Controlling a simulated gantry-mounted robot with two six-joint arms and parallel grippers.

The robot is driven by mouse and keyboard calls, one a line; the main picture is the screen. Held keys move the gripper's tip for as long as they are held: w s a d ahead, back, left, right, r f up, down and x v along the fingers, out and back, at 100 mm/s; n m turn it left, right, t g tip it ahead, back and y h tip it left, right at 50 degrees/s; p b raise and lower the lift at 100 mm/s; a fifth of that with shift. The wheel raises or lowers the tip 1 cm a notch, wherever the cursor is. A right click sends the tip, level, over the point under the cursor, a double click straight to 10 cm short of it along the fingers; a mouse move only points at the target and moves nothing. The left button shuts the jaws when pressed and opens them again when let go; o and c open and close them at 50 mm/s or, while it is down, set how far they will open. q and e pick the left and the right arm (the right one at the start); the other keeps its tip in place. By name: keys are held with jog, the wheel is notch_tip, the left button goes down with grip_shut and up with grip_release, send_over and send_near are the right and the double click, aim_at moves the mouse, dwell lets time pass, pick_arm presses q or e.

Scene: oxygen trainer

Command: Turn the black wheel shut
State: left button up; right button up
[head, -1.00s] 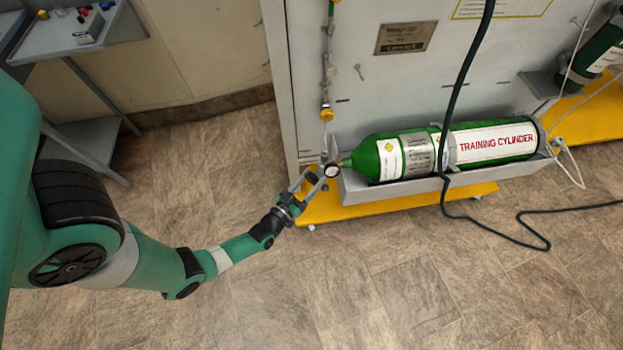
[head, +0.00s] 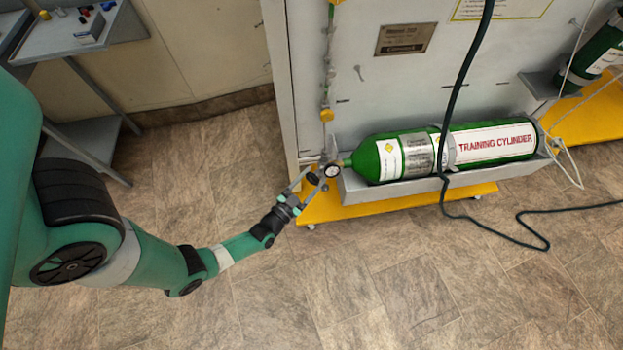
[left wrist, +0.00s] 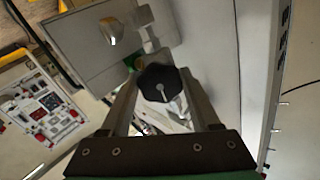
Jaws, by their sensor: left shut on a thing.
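The black wheel (left wrist: 158,84) shows in the left wrist view between the two fingers of my left gripper (left wrist: 165,102). It also shows small in the head view (head: 312,178), beside a round white gauge (head: 332,171) at the neck of the green training cylinder (head: 450,149). My left gripper (head: 308,182) reaches in from the lower left and is shut on the wheel, one finger on each side. The fingers hide parts of the wheel's rim. My right gripper is in neither view.
The cylinder lies in a grey tray (head: 400,190) on a yellow base (head: 335,208) against a grey panel (head: 390,85). A dark hose (head: 462,85) hangs in front of the cylinder. A side table (head: 85,45) stands at upper left.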

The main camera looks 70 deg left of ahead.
pick_arm(q)
jog(key=o, duration=1.4)
jog(key=shift+c, duration=0.2)
jog(key=p+v, duration=0.3)
jog(key=v, duration=0.8)
jog(key=shift+s+d, duration=0.2)
jog(key=shift+s, duration=0.05)
